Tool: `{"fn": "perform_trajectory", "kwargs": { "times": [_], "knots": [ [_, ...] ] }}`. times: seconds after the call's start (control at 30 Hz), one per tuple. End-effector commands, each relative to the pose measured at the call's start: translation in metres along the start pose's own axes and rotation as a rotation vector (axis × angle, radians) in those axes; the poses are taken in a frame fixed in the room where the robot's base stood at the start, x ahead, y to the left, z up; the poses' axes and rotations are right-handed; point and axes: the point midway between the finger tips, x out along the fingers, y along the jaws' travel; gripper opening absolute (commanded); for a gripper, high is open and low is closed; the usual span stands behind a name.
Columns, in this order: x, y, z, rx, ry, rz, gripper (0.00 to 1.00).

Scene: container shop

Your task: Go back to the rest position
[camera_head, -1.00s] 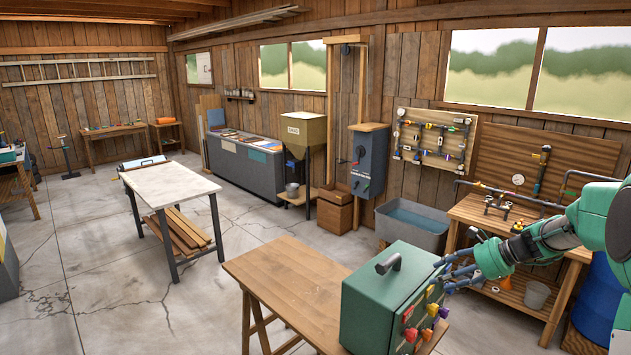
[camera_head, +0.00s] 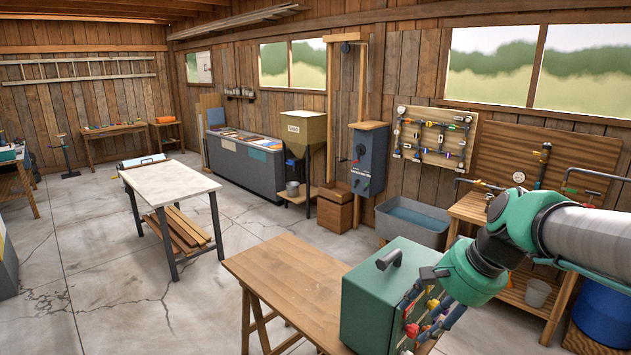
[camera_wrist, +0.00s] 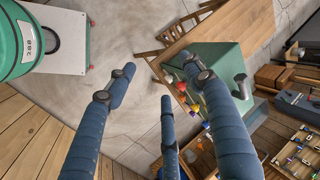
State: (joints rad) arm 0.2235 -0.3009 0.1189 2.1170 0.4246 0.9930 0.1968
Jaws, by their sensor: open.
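My gripper (camera_wrist: 165,90) is open and empty in the wrist view, its blue-grey fingers spread apart. In the head view my green and grey arm reaches in from the right, and my fingers (camera_head: 432,325) hang in front of the knob face of a green box. The green box (camera_head: 372,295) has a dark top handle and stands on the right end of a wooden trestle table. It also shows in the wrist view (camera_wrist: 225,60), with red, yellow and other coloured knobs beside my fingers. I cannot tell whether any finger touches a knob.
The wooden table (camera_head: 285,285) is bare left of the box. A white-topped table (camera_head: 170,180) stands further left. A water trough (camera_head: 412,222), a wooden bench (camera_head: 468,208) and a blue barrel (camera_head: 603,315) are on the right. Open concrete floor lies between the tables.

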Motion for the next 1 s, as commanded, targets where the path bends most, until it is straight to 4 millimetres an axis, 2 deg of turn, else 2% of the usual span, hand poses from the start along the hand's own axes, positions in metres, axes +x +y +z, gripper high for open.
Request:
{"fn": "perform_trajectory", "kwargs": {
  "times": [0.03,0.2,0.6,0.8,1.0],
  "knots": [
    [-0.004,0.003,0.015,-0.045,0.015,0.013,0.53],
    [-0.015,0.019,0.054,-0.193,0.066,0.062,0.53],
    [-0.03,0.069,0.129,-0.528,0.19,0.17,0.53],
    [-0.032,0.088,0.148,-0.642,0.236,0.208,0.53],
    [-0.032,0.096,0.155,-0.682,0.252,0.223,0.53]
  ]
}}
